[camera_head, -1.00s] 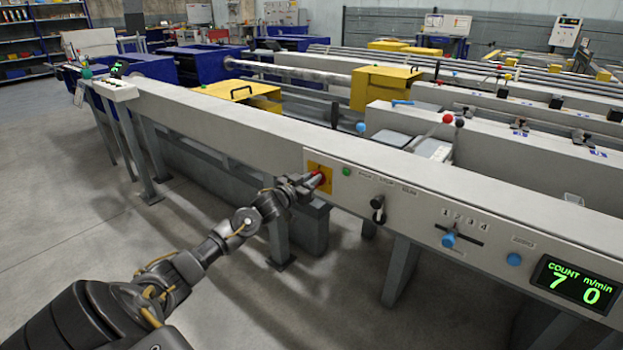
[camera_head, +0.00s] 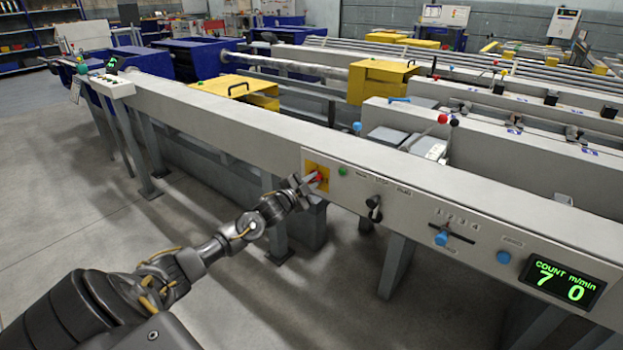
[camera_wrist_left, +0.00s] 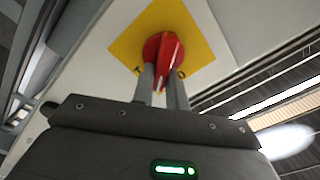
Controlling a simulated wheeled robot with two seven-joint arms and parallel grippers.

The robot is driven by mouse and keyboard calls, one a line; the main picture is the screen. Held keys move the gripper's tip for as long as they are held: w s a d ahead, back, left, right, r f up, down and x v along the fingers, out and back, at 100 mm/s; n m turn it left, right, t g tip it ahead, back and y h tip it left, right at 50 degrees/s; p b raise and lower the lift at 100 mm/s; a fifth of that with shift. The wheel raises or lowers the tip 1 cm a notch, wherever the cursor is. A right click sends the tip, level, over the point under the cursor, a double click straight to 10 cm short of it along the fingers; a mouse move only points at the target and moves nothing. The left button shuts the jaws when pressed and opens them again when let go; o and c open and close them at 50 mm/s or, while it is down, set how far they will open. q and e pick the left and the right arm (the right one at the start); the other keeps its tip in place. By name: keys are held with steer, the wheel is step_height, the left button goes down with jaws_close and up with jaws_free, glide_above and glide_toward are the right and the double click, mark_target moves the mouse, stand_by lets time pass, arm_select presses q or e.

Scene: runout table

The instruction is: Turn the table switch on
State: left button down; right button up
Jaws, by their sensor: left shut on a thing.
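The table switch is a red rotary knob (camera_wrist_left: 163,50) on a square yellow plate (camera_wrist_left: 196,42), seen close in the left wrist view. In the head view the yellow plate (camera_head: 316,169) sits at the left end of the panel on the table's front face, with the red knob (camera_head: 319,178) partly hidden by my gripper. My left gripper (camera_head: 308,183) reaches up to it from the lower left. In the wrist view the gripper's fingers (camera_wrist_left: 163,85) stand on either side of the knob's raised grip and are shut on it. My right gripper is not in view.
Right of the switch on the panel (camera_head: 420,212) are a green button (camera_head: 342,171), a black lever (camera_head: 374,207), a blue slider knob (camera_head: 441,238), a blue button (camera_head: 503,257) and a lit display (camera_head: 562,283) reading COUNT 7 and 0 m/min. Floor in front is clear.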

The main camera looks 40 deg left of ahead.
arm_select(q)
steer(key=m, duration=0.2)
steer(key=shift+d+f+m, duration=0.1)
steer(key=shift+f+m, duration=0.05)
steer(key=shift+m, duration=0.25)
steer(key=m, duration=0.4)
steer(key=shift+d+f, duration=0.1)
steer(key=shift+f, duration=0.3)
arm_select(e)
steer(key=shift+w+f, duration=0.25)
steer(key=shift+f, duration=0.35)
arm_select(q)
steer(key=shift+m, duration=0.4)
steer(key=c, duration=1.4)
jaws_free()
